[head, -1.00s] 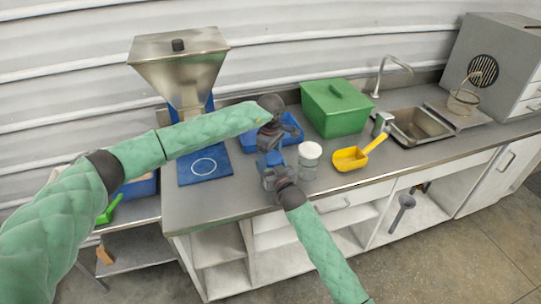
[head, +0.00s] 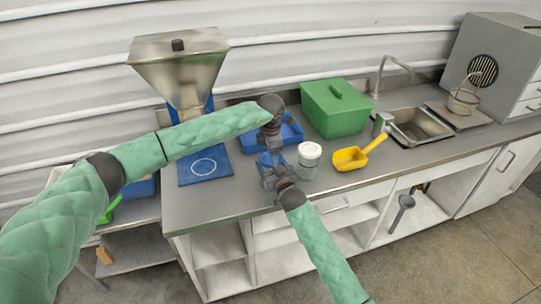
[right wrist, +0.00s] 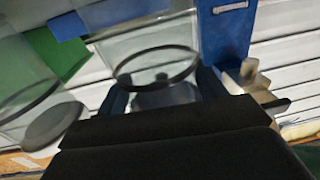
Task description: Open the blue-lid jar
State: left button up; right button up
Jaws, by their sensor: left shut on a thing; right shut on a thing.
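The blue-lid jar is mostly hidden between my two grippers in the head view; a patch of its blue lid (head: 270,158) shows there. My left gripper (head: 270,146) comes down from above and is shut at the lid. My right gripper (head: 270,173) comes from the front and is shut on the jar body just below. In the right wrist view, the clear jar (right wrist: 155,45) with a dark ring stands between the dark fingers of my right gripper (right wrist: 165,95). I cannot tell whether lid and jar are apart.
A white-lid jar (head: 309,160) stands close on the right, with a yellow scoop (head: 350,158) beyond. A green bin (head: 335,108) and a blue tray (head: 292,133) are behind. The hopper (head: 180,62) and a blue mat (head: 205,166) are left.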

pick_arm(q)
jog(key=o, duration=1.1)
jog(key=shift+s+d, duration=0.1)
jog(key=shift+r, duration=0.1)
